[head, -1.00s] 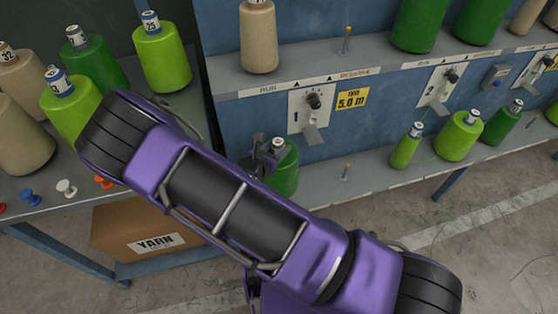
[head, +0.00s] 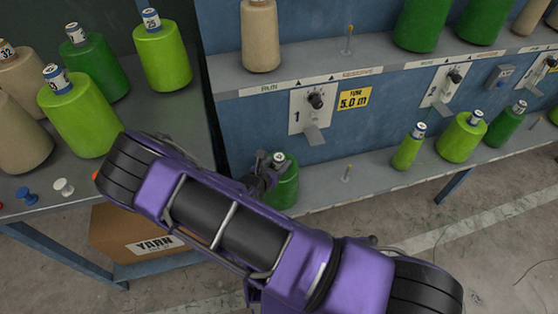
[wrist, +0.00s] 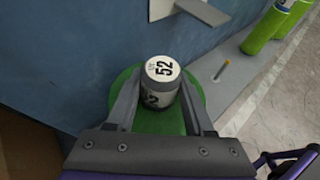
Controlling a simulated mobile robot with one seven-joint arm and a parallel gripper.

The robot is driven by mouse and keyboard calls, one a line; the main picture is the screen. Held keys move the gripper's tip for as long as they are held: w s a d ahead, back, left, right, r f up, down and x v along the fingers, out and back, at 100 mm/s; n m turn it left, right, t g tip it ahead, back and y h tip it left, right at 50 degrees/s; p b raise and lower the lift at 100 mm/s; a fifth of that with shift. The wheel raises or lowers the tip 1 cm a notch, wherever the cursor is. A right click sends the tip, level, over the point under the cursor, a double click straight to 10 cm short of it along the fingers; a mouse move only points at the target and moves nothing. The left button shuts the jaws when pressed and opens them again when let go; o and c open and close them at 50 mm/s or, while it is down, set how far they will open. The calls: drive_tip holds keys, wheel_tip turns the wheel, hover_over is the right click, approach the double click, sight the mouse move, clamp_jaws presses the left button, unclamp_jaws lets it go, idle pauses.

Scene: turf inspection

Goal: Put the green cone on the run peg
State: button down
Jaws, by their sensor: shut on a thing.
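My gripper (wrist: 160,100) is shut on the label-bearing white top tube of a dark green cone (wrist: 188,118), marked 52. In the head view this green cone (head: 286,188) is upright over the left part of the lower shelf at station 1. Whether its base touches the shelf is hidden. The upper shelf edge has a RUN label (head: 269,90) at left, below a beige cone (head: 260,38), and a reserve label at right, below a bare peg (head: 348,40). The peg under the beige cone is hidden. Another bare yellow-tipped peg (head: 347,173) stands on the lower shelf, right of the held cone.
A dial (head: 315,99) and metal flap (head: 316,134) project from the blue wall above the held cone. A left table holds lime (head: 80,115), dark green and beige cones. A yarn box (head: 130,235) sits below.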

drive_tip(key=shift+w, duration=0.1)
drive_tip(key=shift+c, duration=1.4)
unclamp_jaws()
drive_tip(key=shift+f, duration=0.15)
drive_tip(key=shift+s+r, duration=0.2)
drive_tip(key=shift+r, duration=0.05)
drive_tip(key=p+v, duration=0.1)
drive_tip(key=v, duration=1.1)
drive_tip(key=shift+p, duration=0.4)
drive_tip(key=shift+f, duration=0.15)
